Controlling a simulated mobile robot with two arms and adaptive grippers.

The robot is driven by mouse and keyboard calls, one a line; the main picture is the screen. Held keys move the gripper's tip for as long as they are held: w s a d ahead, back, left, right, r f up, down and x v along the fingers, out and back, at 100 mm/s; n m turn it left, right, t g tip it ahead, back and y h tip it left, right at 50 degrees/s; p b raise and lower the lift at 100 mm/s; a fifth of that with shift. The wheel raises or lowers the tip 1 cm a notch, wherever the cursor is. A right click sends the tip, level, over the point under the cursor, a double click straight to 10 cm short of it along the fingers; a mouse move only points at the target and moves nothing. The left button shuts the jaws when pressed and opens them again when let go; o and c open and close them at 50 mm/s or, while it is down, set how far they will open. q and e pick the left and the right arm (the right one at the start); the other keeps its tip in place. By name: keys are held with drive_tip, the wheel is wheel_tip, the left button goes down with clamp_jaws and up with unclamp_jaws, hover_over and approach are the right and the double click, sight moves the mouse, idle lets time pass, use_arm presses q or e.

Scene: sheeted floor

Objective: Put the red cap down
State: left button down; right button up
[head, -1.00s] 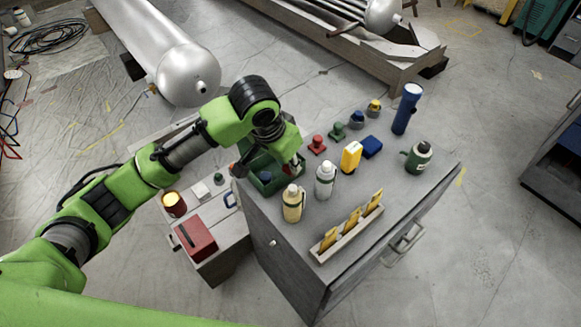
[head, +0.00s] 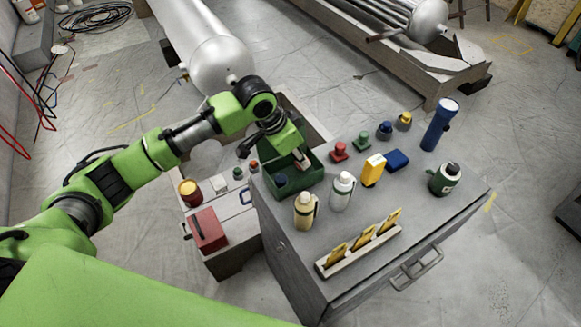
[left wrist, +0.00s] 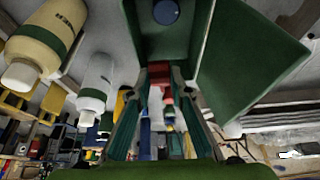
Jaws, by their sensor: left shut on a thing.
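My left gripper (head: 302,163) is at the green open bin (head: 312,182) on the grey cabinet top, with its fingers pointing down over the bin. In the left wrist view the gripper (left wrist: 160,100) is shut on the red cap (left wrist: 159,74), which shows between the fingers. The cap is mostly hidden by the hand in the head view. I cannot tell whether it touches the bin floor. A blue round thing (head: 281,181) lies in the bin's near left part; it also shows in the left wrist view (left wrist: 166,12). My right gripper is not in view.
A cream bottle (head: 305,211) and a white bottle (head: 342,191) stand close to the bin. A lower bench holds a red box (head: 207,230).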

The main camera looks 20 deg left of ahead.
use_arm(q)
drive_tip(key=a+f, duration=0.2)
drive_tip(key=shift+s+f, duration=0.15)
drive_tip(key=shift+f, duration=0.15)
drive_tip(key=shift+a+f, duration=0.15)
drive_tip(key=shift+f, duration=1.4)
drive_tip(key=shift+f, duration=0.15)
drive_tip(key=c, duration=2.1)
unclamp_jaws()
drive_tip(key=shift+c, duration=0.2)
drive_tip(key=shift+a+r, duration=0.1)
drive_tip(key=shift+r, duration=0.45)
drive_tip(key=v, duration=1.1)
drive_tip(key=shift+s, duration=0.15)
drive_tip(key=shift+r, duration=0.1)
